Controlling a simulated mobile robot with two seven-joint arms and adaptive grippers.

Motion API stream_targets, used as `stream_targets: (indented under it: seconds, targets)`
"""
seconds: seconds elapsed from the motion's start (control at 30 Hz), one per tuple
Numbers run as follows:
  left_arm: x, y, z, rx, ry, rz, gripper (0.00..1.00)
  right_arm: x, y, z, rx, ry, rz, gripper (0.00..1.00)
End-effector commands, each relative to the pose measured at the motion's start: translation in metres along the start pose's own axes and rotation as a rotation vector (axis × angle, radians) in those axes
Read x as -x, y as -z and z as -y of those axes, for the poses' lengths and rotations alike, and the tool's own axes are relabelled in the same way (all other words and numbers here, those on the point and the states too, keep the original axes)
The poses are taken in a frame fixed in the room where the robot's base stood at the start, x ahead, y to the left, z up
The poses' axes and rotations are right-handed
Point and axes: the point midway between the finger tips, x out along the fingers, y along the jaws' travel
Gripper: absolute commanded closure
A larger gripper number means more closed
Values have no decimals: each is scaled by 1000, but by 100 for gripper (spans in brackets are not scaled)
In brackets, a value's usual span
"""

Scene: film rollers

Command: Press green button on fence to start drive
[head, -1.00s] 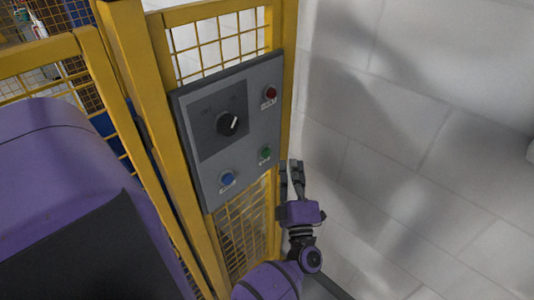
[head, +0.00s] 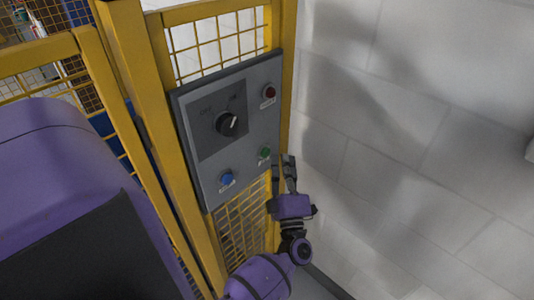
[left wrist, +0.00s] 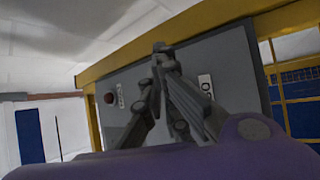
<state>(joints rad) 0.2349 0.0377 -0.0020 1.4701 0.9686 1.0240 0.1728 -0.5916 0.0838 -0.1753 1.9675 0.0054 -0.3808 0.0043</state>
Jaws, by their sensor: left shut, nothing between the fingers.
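The green button (head: 265,152) sits at the lower right of a grey control panel (head: 246,182) mounted on the yellow fence (head: 284,112). My left gripper (head: 286,158) is shut and empty, its fingertips just right of and slightly below the green button in the head view. I cannot tell whether it touches the panel. In the left wrist view the shut fingers (left wrist: 161,48) stand in front of the panel (left wrist: 200,58), and the green button is not visible there. My right gripper is not in view.
The panel also bears a red button (head: 269,92), a blue button (head: 227,179) and a black rotary switch (head: 228,122). A pale block wall (head: 420,110) stands to the right, with open space before it. Yellow mesh fencing (head: 40,52) continues on the left.

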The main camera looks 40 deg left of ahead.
Motion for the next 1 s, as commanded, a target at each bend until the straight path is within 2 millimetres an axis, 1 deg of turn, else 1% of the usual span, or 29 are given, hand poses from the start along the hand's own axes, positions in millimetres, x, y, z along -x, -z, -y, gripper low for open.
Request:
stream_targets:
  seconds: [0.73,1.0]
  targets:
    - [0,0,0,0,0,0,100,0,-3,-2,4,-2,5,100]
    - [-5,4,4,0,0,1,100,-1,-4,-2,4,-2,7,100]
